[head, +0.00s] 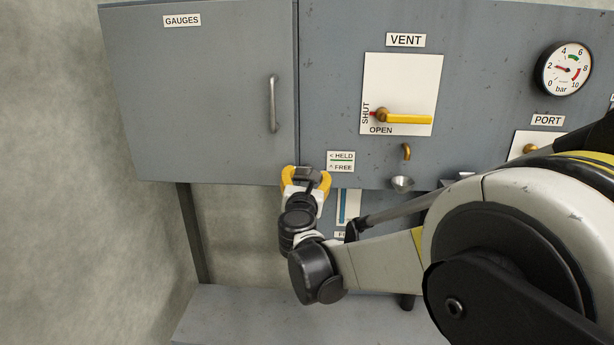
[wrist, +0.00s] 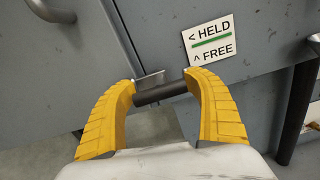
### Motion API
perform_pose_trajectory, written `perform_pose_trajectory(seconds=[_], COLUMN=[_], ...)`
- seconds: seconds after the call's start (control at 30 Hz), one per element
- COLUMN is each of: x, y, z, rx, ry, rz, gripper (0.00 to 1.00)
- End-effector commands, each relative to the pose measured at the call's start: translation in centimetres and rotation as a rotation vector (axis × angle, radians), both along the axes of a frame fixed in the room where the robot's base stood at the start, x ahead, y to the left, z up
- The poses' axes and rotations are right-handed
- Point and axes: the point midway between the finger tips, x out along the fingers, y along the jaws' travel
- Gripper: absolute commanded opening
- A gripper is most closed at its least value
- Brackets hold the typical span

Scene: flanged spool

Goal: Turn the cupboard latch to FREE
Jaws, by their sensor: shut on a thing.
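The cupboard door marked GAUGES (head: 200,100) fills the left of the head view and looks shut. Its latch (wrist: 160,92) shows in the wrist view as a dark round bar with a small grey metal tab at its left end. My gripper (wrist: 161,88) has its yellow fingers closed on this bar, one at each side. In the head view my gripper (head: 306,178) is at the door's lower right corner, hiding most of the latch. The HELD/FREE label (head: 341,161) is just right of it, with a green line between the words. I cannot tell the latch's exact setting.
A vertical door handle (head: 273,103) is above my gripper. To the right are the VENT panel with its yellow lever (head: 408,119), a brass spout (head: 406,151) over a small cup (head: 402,183), and a round gauge (head: 564,69). A grey bench (head: 235,315) lies below.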

Motion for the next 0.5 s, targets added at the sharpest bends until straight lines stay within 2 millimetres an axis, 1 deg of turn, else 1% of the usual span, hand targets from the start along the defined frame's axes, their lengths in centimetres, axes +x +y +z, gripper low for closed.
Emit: perform_pose_trajectory(seconds=[0.27, 0.5], x=[-0.14, -0.16], y=[-0.06, -0.08], z=[-0.26, -0.49], rx=[0.04, 0.178], ry=[0.0, -0.005], rz=[-0.001, -0.001], gripper=[0.3, 0.3])
